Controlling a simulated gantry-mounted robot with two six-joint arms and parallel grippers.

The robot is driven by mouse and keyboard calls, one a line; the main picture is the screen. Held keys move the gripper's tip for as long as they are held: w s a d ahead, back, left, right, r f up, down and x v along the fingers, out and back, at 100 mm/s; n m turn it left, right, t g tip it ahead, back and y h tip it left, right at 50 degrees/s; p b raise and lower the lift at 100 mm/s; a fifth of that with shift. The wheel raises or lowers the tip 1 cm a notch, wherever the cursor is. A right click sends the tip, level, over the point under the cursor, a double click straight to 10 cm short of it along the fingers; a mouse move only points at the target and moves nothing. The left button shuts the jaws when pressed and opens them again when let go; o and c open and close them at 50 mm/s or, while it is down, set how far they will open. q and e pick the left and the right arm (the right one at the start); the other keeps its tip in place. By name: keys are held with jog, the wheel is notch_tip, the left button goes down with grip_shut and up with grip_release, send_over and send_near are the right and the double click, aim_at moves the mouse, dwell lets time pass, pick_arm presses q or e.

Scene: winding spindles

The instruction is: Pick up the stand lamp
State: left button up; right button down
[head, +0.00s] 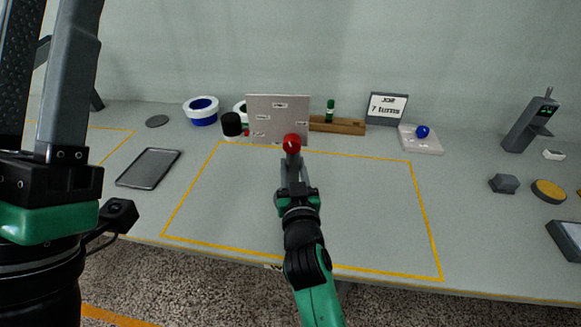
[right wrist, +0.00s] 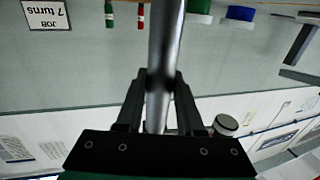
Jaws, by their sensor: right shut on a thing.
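My right gripper (head: 292,168) points away over the marked area of the table. In the right wrist view it is shut on a smooth grey metal rod (right wrist: 165,40). In the head view a round red end (head: 291,142) with a small white mark shows just beyond its fingertips. My left gripper (head: 48,70) is large at the left edge, pointing up. No thing is clearly a stand lamp. A dark angled piece (head: 97,101) shows behind the left gripper, mostly hidden.
A labelled grey panel (head: 270,105) stands behind the right gripper. A dark tray (head: 150,168) lies left. A grey device (head: 530,125) stands right. The yellow-outlined area is mostly clear.

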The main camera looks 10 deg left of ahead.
jog(key=shift+r+p, duration=0.5)
jog(key=shift+r, duration=0.15)
notch_tip(320, 180, up, 3)
jog(key=shift+r+p, duration=0.1)
jog(key=shift+p, duration=1)
jog(key=s+r+p, duration=0.1)
jog(key=r, duration=0.1)
jog(key=s+r+p, duration=0.3)
jog(key=s+p, duration=0.1)
jog(key=shift+d+r, duration=0.25)
jog(key=shift+r, duration=0.15)
jog(key=p, duration=0.3)
send_near(291, 144)
jog(key=r, duration=0.1)
jog(key=a+r, duration=0.1)
jog(key=shift+w+a+r, duration=0.2)
jog(key=shift+w+r, duration=0.05)
jog(key=shift+r, duration=0.1)
